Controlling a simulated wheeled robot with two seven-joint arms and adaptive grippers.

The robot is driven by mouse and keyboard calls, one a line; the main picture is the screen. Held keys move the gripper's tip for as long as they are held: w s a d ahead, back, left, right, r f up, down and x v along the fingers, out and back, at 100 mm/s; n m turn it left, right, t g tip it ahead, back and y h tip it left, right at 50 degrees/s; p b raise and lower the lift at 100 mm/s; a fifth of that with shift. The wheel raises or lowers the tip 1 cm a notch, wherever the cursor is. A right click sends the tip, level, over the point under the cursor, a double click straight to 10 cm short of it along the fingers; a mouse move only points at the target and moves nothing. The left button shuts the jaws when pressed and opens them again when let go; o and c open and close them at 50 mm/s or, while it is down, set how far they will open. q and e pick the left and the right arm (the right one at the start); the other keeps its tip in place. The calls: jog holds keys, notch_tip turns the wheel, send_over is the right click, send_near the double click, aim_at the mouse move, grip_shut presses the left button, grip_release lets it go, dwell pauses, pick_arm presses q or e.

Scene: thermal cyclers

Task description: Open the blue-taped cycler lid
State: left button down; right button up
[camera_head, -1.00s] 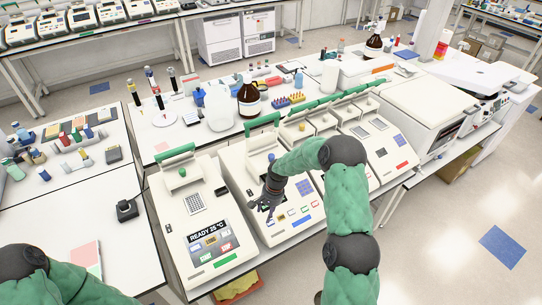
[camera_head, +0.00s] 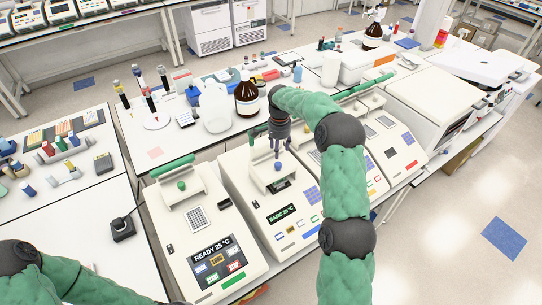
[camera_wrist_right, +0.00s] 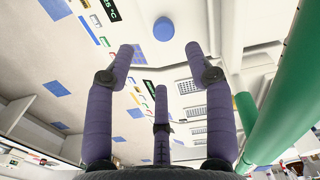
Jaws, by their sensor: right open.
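The second cycler from the left (camera_head: 262,207) is cream, with a "BASIC 25 °C" screen and a blue strip (camera_head: 311,232) on its front. A small blue knob (camera_head: 278,167) stands on its lid, and it also shows as a blue disc in the right wrist view (camera_wrist_right: 163,28). My right gripper (camera_head: 278,148) is above that knob, pointing down, its fingers spread and empty. In the right wrist view the gripper (camera_wrist_right: 160,65) is open, with the knob beyond its fingertips. A green bar (camera_wrist_right: 283,90) runs along the right there. My left gripper is out of view.
A green-strip cycler (camera_head: 207,232) reading "READY 25 °C" stands to the left; others stand to the right. Behind are a brown bottle (camera_head: 247,98), a white jug (camera_head: 215,108) and small lab items. The left table (camera_head: 60,215) has free room in front.

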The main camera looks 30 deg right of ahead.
aim_at(278, 164)
jog(key=shift+w+f, duration=0.2)
jog(key=shift+w, duration=0.15)
jog(key=f+p, duration=0.1)
jog(key=f, duration=0.4)
jog(key=f+p, duration=0.1)
jog(key=f, duration=0.3)
jog(key=shift+s+f, duration=0.2)
jog(key=shift+f, duration=0.35)
grip_shut()
